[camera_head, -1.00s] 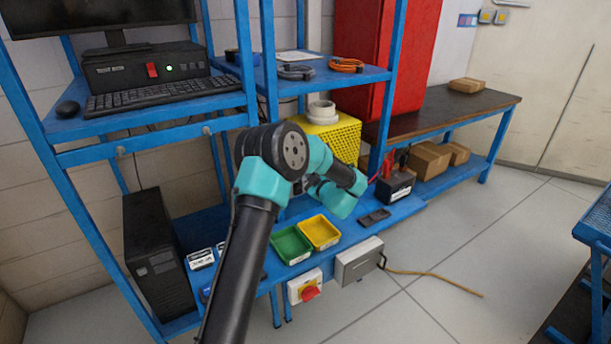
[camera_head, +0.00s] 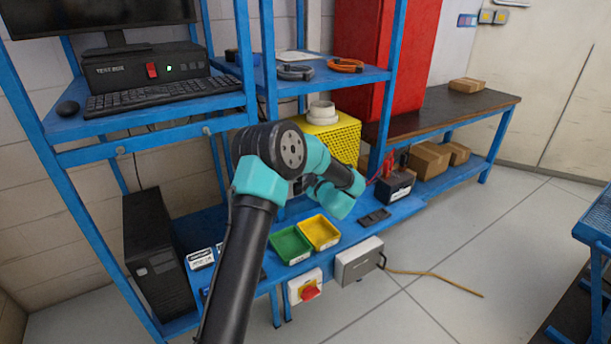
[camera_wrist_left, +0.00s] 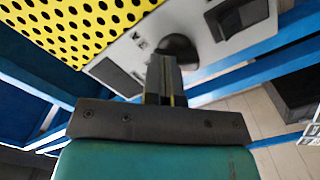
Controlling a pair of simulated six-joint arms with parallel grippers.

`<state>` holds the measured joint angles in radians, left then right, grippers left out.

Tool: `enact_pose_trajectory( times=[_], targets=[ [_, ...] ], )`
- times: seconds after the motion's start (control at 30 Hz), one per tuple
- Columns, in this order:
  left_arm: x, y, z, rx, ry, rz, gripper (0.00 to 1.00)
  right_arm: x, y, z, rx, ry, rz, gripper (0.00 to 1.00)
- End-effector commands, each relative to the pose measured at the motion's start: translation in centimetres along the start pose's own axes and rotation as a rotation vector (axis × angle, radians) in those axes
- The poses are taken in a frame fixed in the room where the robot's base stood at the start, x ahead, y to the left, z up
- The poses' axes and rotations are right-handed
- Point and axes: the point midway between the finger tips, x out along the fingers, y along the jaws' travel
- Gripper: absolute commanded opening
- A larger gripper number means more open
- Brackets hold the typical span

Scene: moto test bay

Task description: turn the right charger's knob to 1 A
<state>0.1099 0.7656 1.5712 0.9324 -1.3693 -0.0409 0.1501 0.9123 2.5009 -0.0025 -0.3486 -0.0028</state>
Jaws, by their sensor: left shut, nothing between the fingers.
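The charger is a yellow perforated box (camera_head: 338,138) on the blue lower shelf in the head view, its front mostly hidden behind my left arm. In the left wrist view its yellow casing (camera_wrist_left: 62,22) adjoins a light grey panel (camera_wrist_left: 135,50) with a black knob (camera_wrist_left: 180,51). My left gripper (camera_wrist_left: 163,62) is shut and empty, its fingertips at the knob's edge and overlapping it in the picture. I cannot tell whether they touch it. The knob's pointer and scale are not readable. My right gripper is not in view.
A black rocker switch (camera_wrist_left: 238,16) sits beside the knob on the panel. On the shelf are a green tray (camera_head: 290,246), a yellow tray (camera_head: 320,232) and a black battery (camera_head: 394,185). White rings (camera_head: 322,112) rest on the charger. A blue shelf post (camera_head: 385,95) stands close by.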

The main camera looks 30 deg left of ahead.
Motion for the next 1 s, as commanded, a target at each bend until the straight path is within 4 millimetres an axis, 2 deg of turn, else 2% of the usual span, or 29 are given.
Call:
enact_pose_trajectory(
  times=[0.03, 1.0],
  targets=[
    [2.16, -0.07, -2.48, -0.018, 0.057, -0.005, 0.0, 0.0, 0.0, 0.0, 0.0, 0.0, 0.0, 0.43],
    [2.01, 0.74, -2.11, -0.019, 0.057, -0.004, 0.0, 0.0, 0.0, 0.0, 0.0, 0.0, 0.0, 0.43]
  ],
)
